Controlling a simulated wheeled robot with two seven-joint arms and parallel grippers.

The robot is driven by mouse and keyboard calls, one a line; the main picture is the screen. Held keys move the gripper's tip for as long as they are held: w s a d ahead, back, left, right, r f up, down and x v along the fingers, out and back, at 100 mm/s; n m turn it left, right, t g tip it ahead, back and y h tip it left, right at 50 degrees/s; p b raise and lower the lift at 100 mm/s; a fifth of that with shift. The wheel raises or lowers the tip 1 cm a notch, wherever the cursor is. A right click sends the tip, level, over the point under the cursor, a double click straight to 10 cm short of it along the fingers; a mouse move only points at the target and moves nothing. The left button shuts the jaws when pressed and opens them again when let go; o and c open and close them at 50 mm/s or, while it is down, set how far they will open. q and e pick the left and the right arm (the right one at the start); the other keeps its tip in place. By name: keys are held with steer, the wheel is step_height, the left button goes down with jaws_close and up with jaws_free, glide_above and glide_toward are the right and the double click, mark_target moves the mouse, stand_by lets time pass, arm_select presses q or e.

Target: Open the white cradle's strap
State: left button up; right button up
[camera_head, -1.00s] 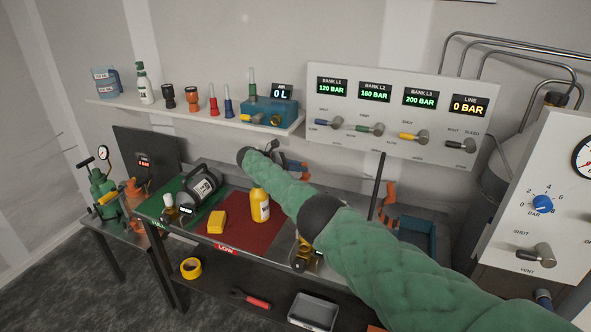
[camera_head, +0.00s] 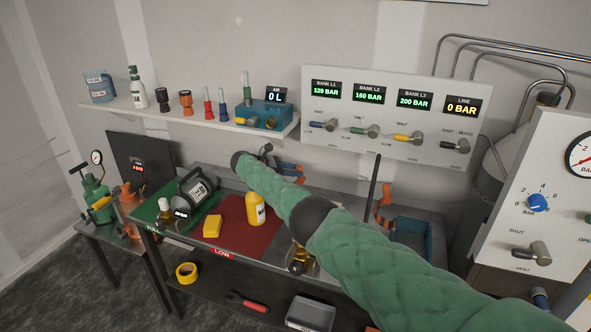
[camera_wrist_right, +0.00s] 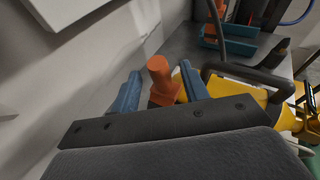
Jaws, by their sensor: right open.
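My right gripper (camera_wrist_right: 160,88) is open in the right wrist view, with one blue finger on each side of an upright orange lever-like piece (camera_wrist_right: 159,77). I cannot tell whether the fingers touch it. In the head view the right gripper (camera_head: 287,170) is at the back of the bench, partly hidden behind my green-sleeved forearm. I cannot make out a white cradle or its strap for certain; the orange piece may belong to it. A yellow body (camera_wrist_right: 232,91) with a black bar lies right of the fingers in the wrist view. My left gripper is out of view.
A yellow bottle (camera_head: 256,208) stands on the red mat (camera_head: 242,240), with a yellow block (camera_head: 212,226) to its left. A dark cylinder (camera_head: 197,187) lies on the green mat. A blue bin (camera_head: 412,233) is to the right. The valve panel (camera_head: 384,112) is above the bench.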

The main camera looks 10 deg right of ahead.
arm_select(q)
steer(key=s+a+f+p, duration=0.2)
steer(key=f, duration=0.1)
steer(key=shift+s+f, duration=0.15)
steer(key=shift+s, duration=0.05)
arm_select(e)
steer(key=s+d+r, duration=0.8)
steer(key=r, duration=0.2)
steer(key=shift+d+r, duration=0.2)
steer(key=shift+r, duration=0.2)
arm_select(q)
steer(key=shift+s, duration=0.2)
